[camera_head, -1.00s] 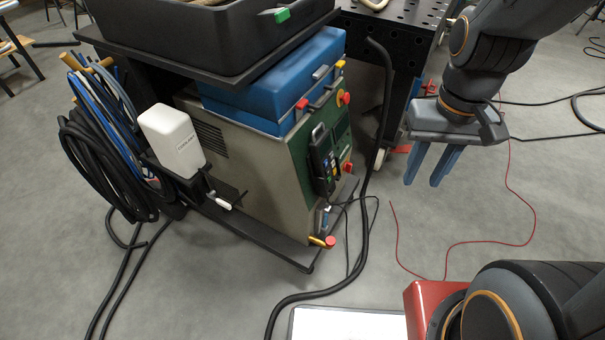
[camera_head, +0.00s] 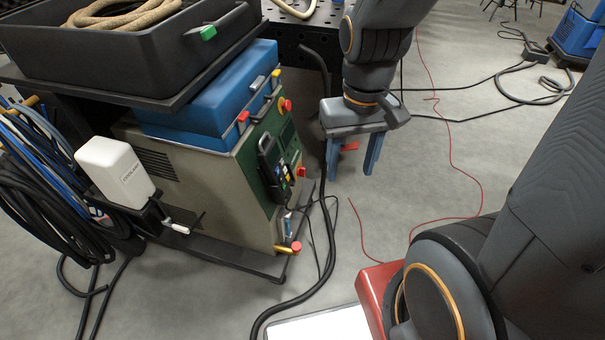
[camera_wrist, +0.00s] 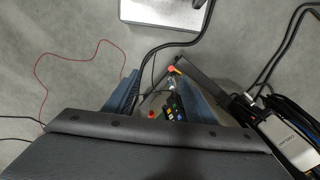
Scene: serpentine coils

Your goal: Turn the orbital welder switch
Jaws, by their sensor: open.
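The orbital welder (camera_head: 225,192) is a beige cabinet with a green front panel, standing on a dark cart left of centre in the head view. Red knobs sit on its front, one near the top (camera_head: 286,105) and one at mid-height (camera_head: 301,171). I cannot tell which control is the switch. A dark pendant (camera_head: 271,168) hangs on the panel. My gripper (camera_head: 351,174) is open and empty, pointing down with blue fingers, to the right of the panel and apart from it. In the wrist view the pendant (camera_wrist: 172,107) shows between the fingers, well below.
A blue case (camera_head: 205,100) and a black bin (camera_head: 130,55) sit above the welder. A white coolant bottle (camera_head: 115,170) and coiled hoses (camera_head: 45,200) are at left. A black hose (camera_head: 318,215) runs down between the panel and my gripper. Open floor lies to the right.

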